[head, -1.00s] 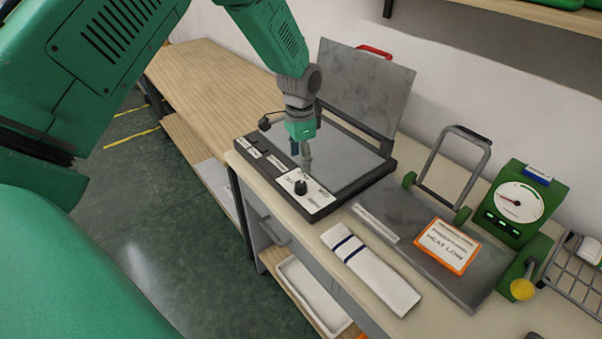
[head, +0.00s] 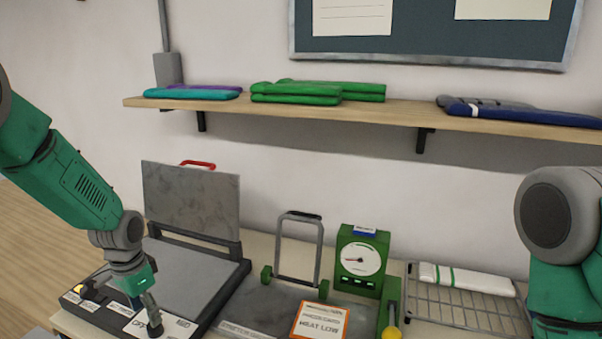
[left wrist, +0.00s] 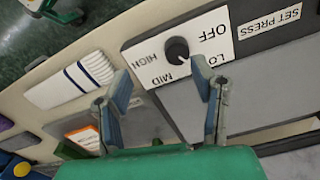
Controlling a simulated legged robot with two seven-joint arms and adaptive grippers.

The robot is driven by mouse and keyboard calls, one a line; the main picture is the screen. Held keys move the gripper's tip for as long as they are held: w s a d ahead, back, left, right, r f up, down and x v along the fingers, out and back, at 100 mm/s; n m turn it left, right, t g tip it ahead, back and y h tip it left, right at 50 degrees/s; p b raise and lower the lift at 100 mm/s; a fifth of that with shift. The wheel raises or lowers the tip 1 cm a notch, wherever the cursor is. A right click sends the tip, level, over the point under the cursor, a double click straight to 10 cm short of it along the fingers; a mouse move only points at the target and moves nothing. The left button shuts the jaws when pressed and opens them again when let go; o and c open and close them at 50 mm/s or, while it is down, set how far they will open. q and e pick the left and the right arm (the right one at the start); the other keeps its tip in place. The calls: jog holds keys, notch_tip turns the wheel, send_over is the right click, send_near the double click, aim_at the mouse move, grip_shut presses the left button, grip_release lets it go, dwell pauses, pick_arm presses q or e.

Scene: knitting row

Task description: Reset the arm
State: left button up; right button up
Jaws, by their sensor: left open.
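My left gripper (head: 145,304) is over the front control panel of the flat press (head: 190,280), close to the black dial (head: 155,328). In the left wrist view its two fingers (left wrist: 162,92) are spread with nothing between them. The dial (left wrist: 177,49) stands beyond the fingertips, apart from them, on a white plate marked OFF, LO, MID and HIGH. I cannot tell for sure which mark it points to. The press lid (head: 192,200) with its red handle (head: 198,164) stands raised. My right arm shows at the right edge, but its gripper is out of view.
Right of the press are an orange-edged card (head: 320,322), a green dial gauge (head: 361,262), and a wire rack (head: 465,312) with a white folded cloth (head: 466,280). A wooden shelf (head: 390,112) with folded cloths hangs above. A striped towel (left wrist: 72,82) lies beside the press.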

pick_arm(q)
jog(key=s+d+f+n, duration=0.1)
jog(key=s+d+f, duration=0.3)
jog(key=s+f, duration=0.5)
jog(key=s+d+f+n, duration=0.2)
jog(key=s+f, duration=0.1)
jog(key=s, duration=1)
jog(key=s+d+f+n, duration=0.2)
jog(key=s+n, duration=0.1)
jog(key=s, duration=1)
jog(key=w+d+f+m+b, duration=0.1)
jog(key=w+f+b, duration=0.2)
jog(key=f+b, duration=1)
jog(key=shift+w+d+f+t+b, duration=0.2)
jog(key=shift+f+t+b, duration=0.1)
jog(key=shift+f+b, duration=0.1)
jog(key=shift+w, duration=0.1)
